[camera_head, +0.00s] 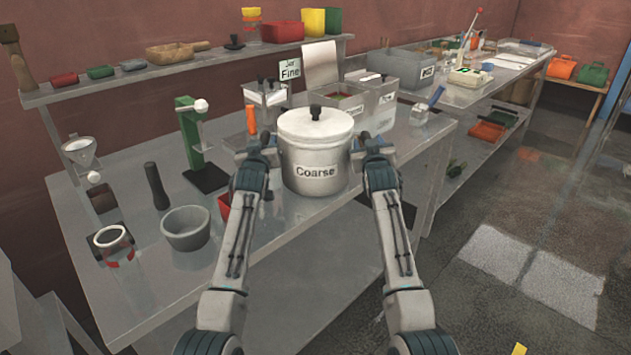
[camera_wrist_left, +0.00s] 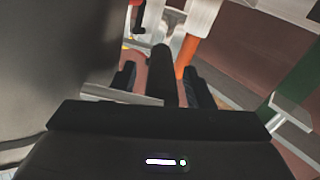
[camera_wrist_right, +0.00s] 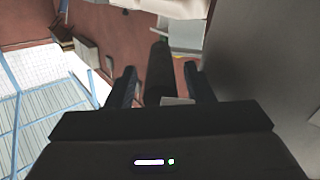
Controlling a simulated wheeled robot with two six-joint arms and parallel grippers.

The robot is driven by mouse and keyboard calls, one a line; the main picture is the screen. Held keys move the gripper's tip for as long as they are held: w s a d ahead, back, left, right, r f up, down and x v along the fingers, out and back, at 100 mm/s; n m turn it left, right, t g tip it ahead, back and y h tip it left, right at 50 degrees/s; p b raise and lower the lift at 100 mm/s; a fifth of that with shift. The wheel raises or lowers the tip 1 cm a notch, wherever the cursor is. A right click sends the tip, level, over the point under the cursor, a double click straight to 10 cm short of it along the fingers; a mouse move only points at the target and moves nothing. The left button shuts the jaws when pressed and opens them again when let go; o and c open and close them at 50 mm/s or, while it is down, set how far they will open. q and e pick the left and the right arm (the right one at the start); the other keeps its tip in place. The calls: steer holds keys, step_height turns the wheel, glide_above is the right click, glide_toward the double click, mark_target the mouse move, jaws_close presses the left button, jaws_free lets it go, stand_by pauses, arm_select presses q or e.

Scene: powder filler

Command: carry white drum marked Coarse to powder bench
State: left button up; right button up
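The white drum (camera_head: 315,155) with a black lid knob and a "Coarse" label appears to stand upright on the metal bench (camera_head: 140,292), near its front edge. My left gripper (camera_head: 258,146) is at the drum's left side and my right gripper (camera_head: 370,150) at its right side. In the left wrist view a dark bar, seemingly a drum handle (camera_wrist_left: 160,68), lies between the spread fingers, with gaps beside it. The right wrist view shows a similar dark handle (camera_wrist_right: 158,72) between spread fingers, also with gaps. The drum's base contact is partly hard to judge.
A grey mortar (camera_head: 186,230), a pestle (camera_head: 157,186) and a green stand (camera_head: 195,140) are left of the drum. Grey bins (camera_head: 362,110) and a "Fine" sign (camera_head: 289,69) stand behind it. A long bench extends far right. Open floor (camera_head: 530,250) lies at right.

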arm_select(q)
steer(key=shift+r, duration=0.1)
arm_select(e)
steer(key=shift+r, duration=0.1)
arm_select(q)
steer(key=shift+s+f, duration=0.15)
steer(key=shift+f, duration=0.05)
arm_select(e)
steer(key=shift+w+f, duration=0.1)
steer(key=shift+f, duration=0.1)
arm_select(q)
steer(key=shift+s, duration=0.35)
steer(key=s, duration=1.1)
steer(key=shift+r, duration=0.15)
arm_select(e)
steer(key=s, duration=1.2)
